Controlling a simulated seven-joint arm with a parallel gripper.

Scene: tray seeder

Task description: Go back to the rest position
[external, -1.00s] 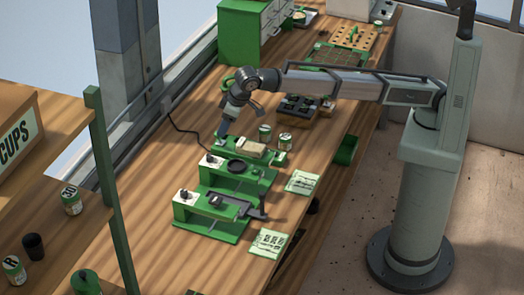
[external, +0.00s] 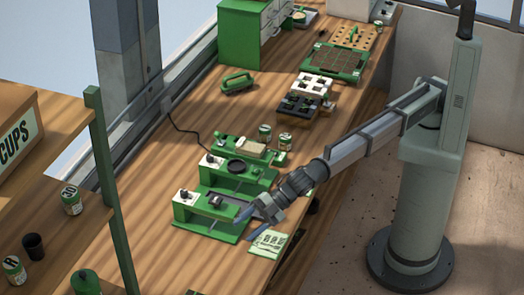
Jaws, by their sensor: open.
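My gripper (external: 253,224) is over the front right part of the workbench (external: 140,238), beside the nearest green machine (external: 208,214) and above a printed card (external: 267,243). Its blue fingers are apart and I see nothing between them. My arm reaches in from the column at the right, with the wrist low over the bench edge. Part of the near machine's right side is hidden by my gripper.
A second green machine (external: 238,170) with a black round plate stands behind. Two small tins (external: 285,141) and a black tray (external: 299,104) lie farther back. A green-handled tool (external: 237,81) and a green cabinet (external: 240,40) are at the back left. The bench's left front is clear.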

